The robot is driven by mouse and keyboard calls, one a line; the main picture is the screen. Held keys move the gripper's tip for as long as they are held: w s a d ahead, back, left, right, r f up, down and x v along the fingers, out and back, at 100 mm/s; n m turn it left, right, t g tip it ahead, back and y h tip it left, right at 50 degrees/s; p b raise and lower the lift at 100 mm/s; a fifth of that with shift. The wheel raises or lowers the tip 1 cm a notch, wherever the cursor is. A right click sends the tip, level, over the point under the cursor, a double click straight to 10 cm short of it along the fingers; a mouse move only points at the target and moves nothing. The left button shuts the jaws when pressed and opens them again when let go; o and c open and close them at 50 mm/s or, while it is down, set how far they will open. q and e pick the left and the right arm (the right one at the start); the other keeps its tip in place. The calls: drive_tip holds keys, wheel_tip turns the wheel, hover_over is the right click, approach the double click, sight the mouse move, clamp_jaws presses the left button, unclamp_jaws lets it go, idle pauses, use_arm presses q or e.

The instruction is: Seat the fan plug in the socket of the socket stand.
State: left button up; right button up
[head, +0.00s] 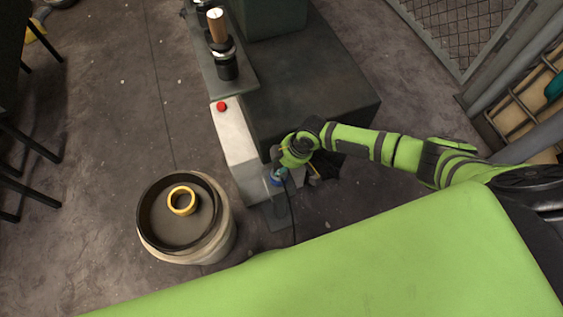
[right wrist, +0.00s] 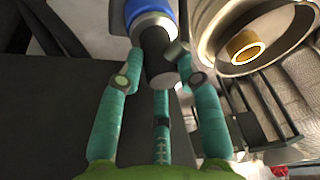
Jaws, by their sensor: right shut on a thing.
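The fan plug (right wrist: 158,58) is a dark cylinder in the right wrist view, gripped between the teal fingers of my right gripper (right wrist: 158,68). Its far end meets the blue and white socket (right wrist: 148,14) and lines up with it. I cannot tell how deep it sits, as the join is partly hidden. In the head view my right gripper (head: 279,172) is over the blue socket (head: 274,182), at the near end of the machine. A dark foot, seemingly of the socket stand (head: 277,213), shows below. A black cord (head: 292,215) hangs down from the gripper. My left gripper is not in view.
A grey machine (head: 310,85) with a pale panel and a red button (head: 222,106) stands behind the socket. A round tub (head: 222,238) holding a yellow ring (head: 181,200) stands at the left.

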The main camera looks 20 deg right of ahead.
drive_tip(key=o, duration=1.3)
drive_tip(key=shift+c, duration=0.2)
drive_tip(key=shift+r, duration=0.1)
drive_tip(key=v, duration=1.2)
